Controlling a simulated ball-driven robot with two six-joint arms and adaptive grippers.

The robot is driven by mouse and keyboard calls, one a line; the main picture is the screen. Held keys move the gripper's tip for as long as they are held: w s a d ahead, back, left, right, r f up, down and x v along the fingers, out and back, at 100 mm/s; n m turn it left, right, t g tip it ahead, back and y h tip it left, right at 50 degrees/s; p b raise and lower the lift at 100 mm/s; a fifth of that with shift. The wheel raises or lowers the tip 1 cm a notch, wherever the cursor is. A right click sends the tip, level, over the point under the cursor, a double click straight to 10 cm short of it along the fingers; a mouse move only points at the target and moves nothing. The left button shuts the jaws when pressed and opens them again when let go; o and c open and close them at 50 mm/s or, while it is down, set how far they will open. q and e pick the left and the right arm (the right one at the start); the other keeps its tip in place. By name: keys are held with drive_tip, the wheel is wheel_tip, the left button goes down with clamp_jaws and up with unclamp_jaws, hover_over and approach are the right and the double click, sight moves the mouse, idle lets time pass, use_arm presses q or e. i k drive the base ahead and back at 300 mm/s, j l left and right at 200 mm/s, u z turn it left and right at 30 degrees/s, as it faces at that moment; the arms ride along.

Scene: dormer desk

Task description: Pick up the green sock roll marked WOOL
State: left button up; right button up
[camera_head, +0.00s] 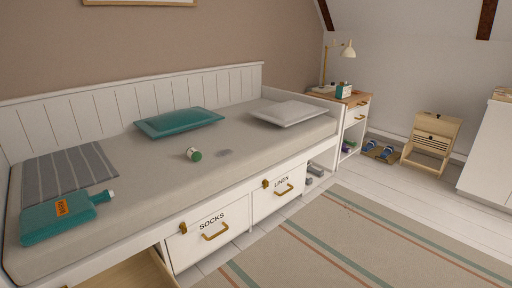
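A small roll-shaped object (194,154) with a green end and a pale side lies on its side on the bed mattress, near the middle. It may be the green sock roll, but no WOOL marking can be read on it. A drawer front marked SOCKS (209,233) is shut under the bed. To its left, another drawer (128,274) is pulled out at the bottom edge, and only part of its wooden inside shows. Neither of my grippers is in view.
The bed (150,184) holds a teal cushion (179,122), a white pillow (288,112), a grey striped blanket (66,172) and a teal bottle-shaped item (60,217). The striped rug (370,240) is clear.

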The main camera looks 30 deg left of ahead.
sight(193, 153)
drive_tip(key=i+l+u, duration=0.15)
drive_tip(key=i, duration=0.25)
drive_tip(key=i+u, duration=0.1)
drive_tip(key=i, duration=0.3)
drive_tip(key=i+l+u, duration=0.15)
drive_tip(key=i, duration=0.2)
